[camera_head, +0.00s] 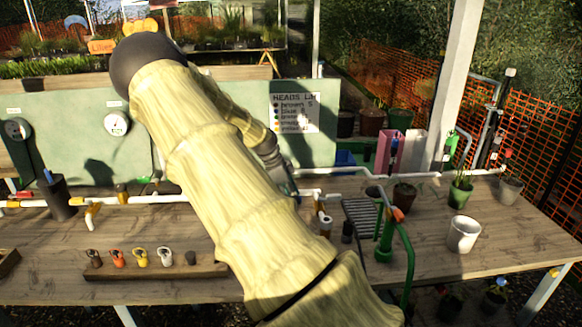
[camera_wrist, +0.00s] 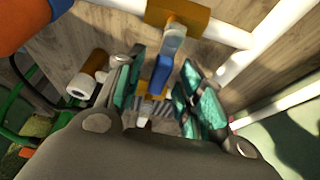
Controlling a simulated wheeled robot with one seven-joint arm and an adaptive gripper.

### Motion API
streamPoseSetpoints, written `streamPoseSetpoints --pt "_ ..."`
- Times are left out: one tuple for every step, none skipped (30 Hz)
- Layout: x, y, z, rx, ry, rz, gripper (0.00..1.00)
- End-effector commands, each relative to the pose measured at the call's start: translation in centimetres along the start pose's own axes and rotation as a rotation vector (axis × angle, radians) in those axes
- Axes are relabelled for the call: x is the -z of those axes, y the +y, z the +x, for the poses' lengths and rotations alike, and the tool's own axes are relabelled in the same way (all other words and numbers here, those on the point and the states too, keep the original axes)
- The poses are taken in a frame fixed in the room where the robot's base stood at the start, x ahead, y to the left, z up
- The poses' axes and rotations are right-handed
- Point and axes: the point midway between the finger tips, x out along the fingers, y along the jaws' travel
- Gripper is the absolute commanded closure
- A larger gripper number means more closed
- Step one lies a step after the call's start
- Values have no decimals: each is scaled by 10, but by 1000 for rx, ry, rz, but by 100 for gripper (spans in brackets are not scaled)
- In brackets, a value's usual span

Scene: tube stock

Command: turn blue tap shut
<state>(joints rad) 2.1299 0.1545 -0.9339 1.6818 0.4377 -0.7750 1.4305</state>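The blue tap handle (camera_wrist: 161,74) shows in the wrist view, on a brass fitting (camera_wrist: 178,16) in a white pipe (camera_wrist: 225,32). My gripper (camera_wrist: 160,92) has its two teal-padded fingers on either side of the blue handle, with a gap between them. The fingers look open, and I cannot tell whether either one touches the handle. In the head view my arm crosses the middle, and my gripper (camera_head: 286,184) is partly hidden at the pipe run. The blue handle cannot be made out there.
A wooden rack (camera_head: 155,270) with several small coloured items lies at the left front. A green hand pump (camera_head: 385,245), a slatted grate (camera_head: 362,218) and a white pot (camera_head: 463,234) stand to the right. A sign board (camera_head: 297,114) stands behind the pipes.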

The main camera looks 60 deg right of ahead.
Motion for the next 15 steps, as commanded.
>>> streamPoseSetpoints --pt "0 0 -1 1 0 -1 62" --pt "0 0 -1 1 0 -1 62" --pt "0 0 -2 2 0 -1 62" --pt "0 -1 -2 2 0 -1 62" --pt "0 -1 -4 3 0 -1 62" --pt "0 -1 -6 3 0 -1 62" --pt "0 -1 -8 3 -1 -1 62" --pt "0 -1 -12 3 -1 -1 62" --pt "0 -1 -16 4 -1 -1 62" --pt "0 -2 -21 4 -1 -1 62" --pt "0 -2 -25 5 -1 -1 62" --pt "0 -2 -32 5 -1 -1 62" --pt "0 -2 -37 4 -1 -1 62" --pt "0 -2 -43 4 -1 -1 62" --pt "0 -2 -51 5 -1 0 62"
